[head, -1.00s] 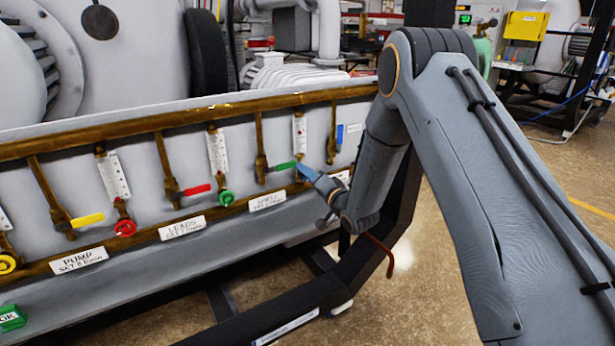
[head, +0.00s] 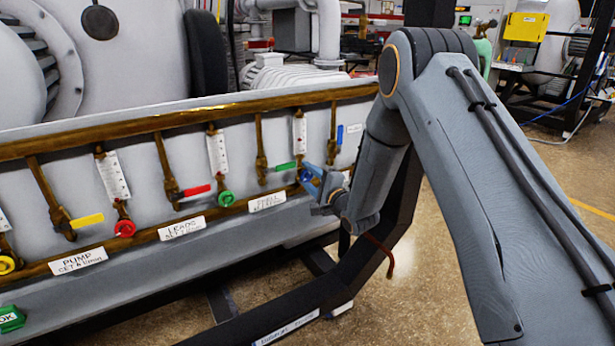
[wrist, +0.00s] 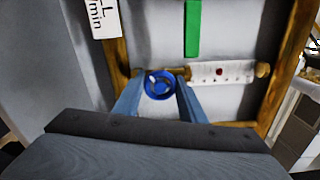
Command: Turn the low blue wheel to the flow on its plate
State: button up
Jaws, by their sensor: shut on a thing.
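The low blue wheel (wrist: 159,84) sits at the end of a flow tube (wrist: 221,73) in the wrist view. My gripper (wrist: 156,86) has one blue finger at each side of it and is shut on it. In the head view a little of the blue wheel (head: 305,176) shows beside my gripper (head: 312,178), at the right end of the panel. The tube's white scale has a small red mark. A plate (wrist: 104,17) with "L/min" shows at the wrist view's top left; its number cannot be read.
A green lever (head: 285,166) is just left of my gripper, and a blue lever (head: 339,134) is above right. Green (head: 226,198), red (head: 124,228) and yellow (head: 7,264) wheels line the lower brass pipe. A brass rail (head: 150,123) runs above.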

jog(key=shift+s+f+m, duration=0.1)
jog(key=shift+m, duration=0.3)
jog(key=o, duration=1.1)
jog(key=shift+c, duration=0.2)
